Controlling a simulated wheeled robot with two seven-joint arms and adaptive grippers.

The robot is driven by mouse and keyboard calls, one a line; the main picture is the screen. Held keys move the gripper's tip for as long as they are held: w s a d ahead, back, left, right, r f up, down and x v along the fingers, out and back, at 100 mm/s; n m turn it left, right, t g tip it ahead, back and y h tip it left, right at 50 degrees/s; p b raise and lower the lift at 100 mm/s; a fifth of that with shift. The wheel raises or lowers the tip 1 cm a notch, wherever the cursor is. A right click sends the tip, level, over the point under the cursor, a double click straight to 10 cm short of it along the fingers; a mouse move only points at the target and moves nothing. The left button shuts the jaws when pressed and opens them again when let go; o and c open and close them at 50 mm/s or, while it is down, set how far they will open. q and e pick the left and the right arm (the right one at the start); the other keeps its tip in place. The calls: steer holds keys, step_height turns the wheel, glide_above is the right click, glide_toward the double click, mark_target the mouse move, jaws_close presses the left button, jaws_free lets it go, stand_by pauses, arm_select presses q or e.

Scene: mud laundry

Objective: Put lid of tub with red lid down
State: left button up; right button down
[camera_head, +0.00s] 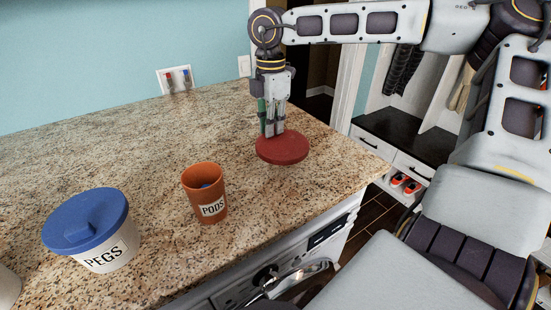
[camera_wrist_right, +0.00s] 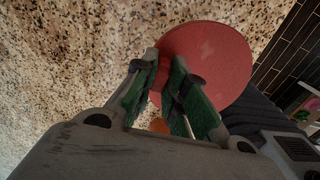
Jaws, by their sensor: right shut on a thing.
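The red lid (camera_head: 283,149) is a round disc at the right part of the granite counter in the head view. My right gripper (camera_head: 271,132) comes down from above and is shut on the lid near its left edge. In the right wrist view the red lid (camera_wrist_right: 212,66) reaches between the green-padded fingers of my right gripper (camera_wrist_right: 170,85). I cannot tell whether the lid touches the counter. My left gripper is out of view.
A white tub labelled PEGS (camera_head: 108,251) with a blue lid (camera_head: 86,220) stands at the front left of the granite counter (camera_head: 150,135). A white object (camera_head: 8,287) is cut off at the left edge. A washing machine (camera_head: 285,275) is below the counter's front edge. The back of the counter is clear.

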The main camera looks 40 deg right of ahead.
mark_target(272, 140)
steer(key=shift+f+p, duration=0.3)
steer(key=shift+f, duration=2.15)
steer(key=shift+f, duration=0.1)
steer(key=shift+f+p, duration=0.3)
steer(key=shift+f, duration=1.45)
steer(key=shift+f, duration=0.15)
steer(key=c, duration=1.5)
jaws_free()
steer(key=shift+o, duration=0.2)
steer(key=shift+r, duration=0.2)
step_height(272, 140, up, 12)
steer(key=shift+f+b, duration=0.1)
steer(key=shift+b, duration=0.5)
